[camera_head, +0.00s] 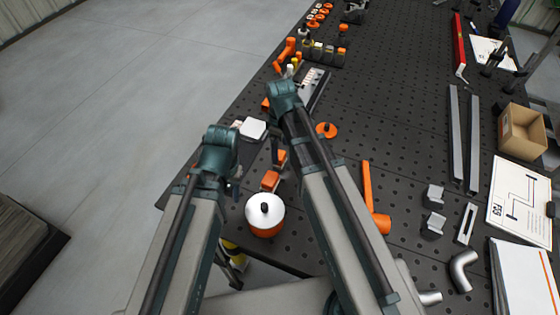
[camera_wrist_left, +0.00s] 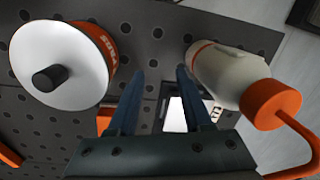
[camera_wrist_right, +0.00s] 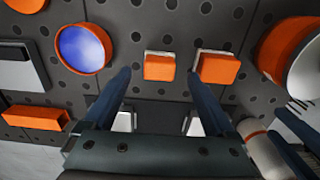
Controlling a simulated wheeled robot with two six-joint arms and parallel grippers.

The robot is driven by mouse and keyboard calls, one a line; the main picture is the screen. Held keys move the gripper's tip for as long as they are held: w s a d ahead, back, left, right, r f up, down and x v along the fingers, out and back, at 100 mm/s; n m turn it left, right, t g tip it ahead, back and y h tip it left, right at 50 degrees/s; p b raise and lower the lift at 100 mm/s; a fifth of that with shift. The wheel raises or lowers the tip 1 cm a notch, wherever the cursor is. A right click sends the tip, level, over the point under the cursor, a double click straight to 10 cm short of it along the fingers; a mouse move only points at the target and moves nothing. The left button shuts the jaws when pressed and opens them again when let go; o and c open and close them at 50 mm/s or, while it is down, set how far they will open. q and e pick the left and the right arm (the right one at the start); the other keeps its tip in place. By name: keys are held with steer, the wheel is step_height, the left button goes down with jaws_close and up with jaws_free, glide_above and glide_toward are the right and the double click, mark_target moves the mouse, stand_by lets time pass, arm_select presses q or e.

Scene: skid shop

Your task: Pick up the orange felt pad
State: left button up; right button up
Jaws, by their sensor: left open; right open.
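Two small orange blocks with pale edges lie side by side on the black perforated bench; either may be the felt pad, and I cannot tell which. In the right wrist view one block (camera_wrist_right: 159,66) lies ahead between the fingertips, and the other block (camera_wrist_right: 219,67) lies just right of them. In the head view they show as the far block (camera_head: 281,157) and the near block (camera_head: 270,181). My right gripper (camera_wrist_right: 159,80) is open and empty, with its fingers pointing toward the blocks. My left gripper (camera_wrist_left: 160,78) is open and empty, between a canister and a bottle.
A white-topped orange canister (camera_head: 265,214) stands near the bench's front edge. A white bottle with an orange cap (camera_wrist_left: 235,80) is close to my left fingers. A round orange piece with a blue face (camera_wrist_right: 83,48) and an orange bar (camera_wrist_right: 35,117) lie left of my right gripper.

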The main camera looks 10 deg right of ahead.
mark_target(280, 155)
arm_select(q)
step_height(280, 155, down, 5)
steer(key=b, duration=0.4)
steer(key=shift+r, duration=0.15)
arm_select(e)
step_height(280, 155, down, 5)
steer(key=shift+w+a+r, duration=0.1)
steer(key=shift+r, duration=0.05)
arm_select(q)
steer(key=shift+r, duration=0.1)
arm_select(e)
steer(key=shift+r, duration=0.1)
steer(key=shift+c, duration=0.3)
jaws_close()
step_height(280, 155, up, 10)
steer(key=p, duration=1)
arm_select(q)
step_height(280, 155, up, 10)
